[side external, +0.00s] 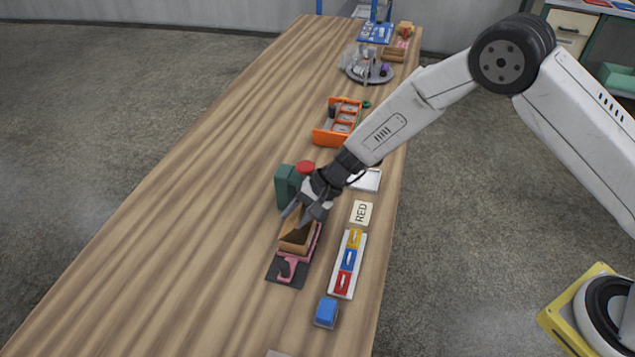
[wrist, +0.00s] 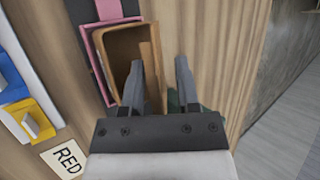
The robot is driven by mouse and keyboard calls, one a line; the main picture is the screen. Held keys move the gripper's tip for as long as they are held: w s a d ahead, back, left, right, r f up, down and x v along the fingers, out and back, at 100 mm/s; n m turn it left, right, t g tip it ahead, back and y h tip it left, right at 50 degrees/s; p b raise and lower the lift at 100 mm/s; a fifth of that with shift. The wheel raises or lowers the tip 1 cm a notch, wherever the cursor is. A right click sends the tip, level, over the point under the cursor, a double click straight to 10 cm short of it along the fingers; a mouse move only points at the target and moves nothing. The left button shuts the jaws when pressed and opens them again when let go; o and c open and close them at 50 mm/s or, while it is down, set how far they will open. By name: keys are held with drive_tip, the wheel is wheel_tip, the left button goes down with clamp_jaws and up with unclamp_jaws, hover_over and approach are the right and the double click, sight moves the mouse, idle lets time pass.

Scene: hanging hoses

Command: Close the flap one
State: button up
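My gripper (side external: 303,215) is over the brown open-topped box (side external: 296,239), which sits on a pink frame (side external: 287,268) on a dark plate. In the wrist view my gripper (wrist: 160,66) has its two fingers apart. The left finger reaches over the opening of the brown box (wrist: 122,42), and the right finger is outside its right wall. The wall shows between the fingers; I cannot tell whether they touch it. A white strip (side external: 334,287) carries yellow, blue and red pieces. No part is clearly marked as flap one.
A green block (side external: 285,187) and red round top (side external: 305,167) stand just behind my gripper. A RED card (side external: 361,213) and blue block (side external: 326,312) lie to the right. An orange rack (side external: 338,125) stands farther back. The table's left side is clear.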

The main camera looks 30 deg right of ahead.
clamp_jaws()
drive_tip(key=shift+s+d+f+t+y, duration=0.1)
drive_tip(key=shift+d+f+t+y, duration=0.05)
drive_tip(key=shift+t+y, duration=0.2)
idle(0.7)
drive_tip(key=shift+s+d+f+n+t+y, duration=0.3)
drive_tip(key=shift+f+n+t+y, duration=0.15)
drive_tip(key=shift+t+y, duration=0.4)
drive_tip(key=shift+s+d+f+n+t+y, duration=0.15)
drive_tip(key=shift+f+n+t+y, duration=0.2)
drive_tip(key=shift+y, duration=0.75)
drive_tip(key=shift+f+t, duration=0.1)
drive_tip(key=shift+t, duration=0.15)
